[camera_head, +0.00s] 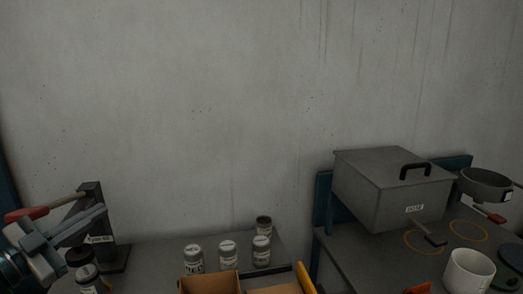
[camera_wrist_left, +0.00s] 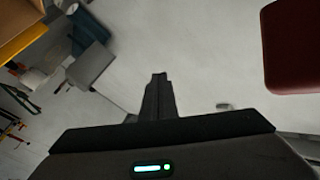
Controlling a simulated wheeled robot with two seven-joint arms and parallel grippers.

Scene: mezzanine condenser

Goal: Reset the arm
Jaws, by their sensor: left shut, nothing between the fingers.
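My left gripper (camera_head: 98,213) comes in at the lower left of the head view, its grey fingers pointing right and slightly up. The fingers are together and empty. In the left wrist view the closed fingers (camera_wrist_left: 158,85) stick up at the middle with nothing between them. A dark upright stand (camera_head: 92,195) with a small label is just behind the fingers. A lever with a red grip (camera_head: 25,214) slants down to the left from it. I cannot tell whether the fingers touch the stand. My right gripper is not in view.
Several grey jars (camera_head: 228,254) stand behind an open cardboard box (camera_head: 210,283). A dark-capped jar (camera_head: 86,272) is below my gripper. At right are a lidded grey box (camera_head: 385,190), a white cup (camera_head: 468,271) and a dark round pan (camera_head: 485,184). A red block (camera_wrist_left: 292,48) fills the wrist view's upper right.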

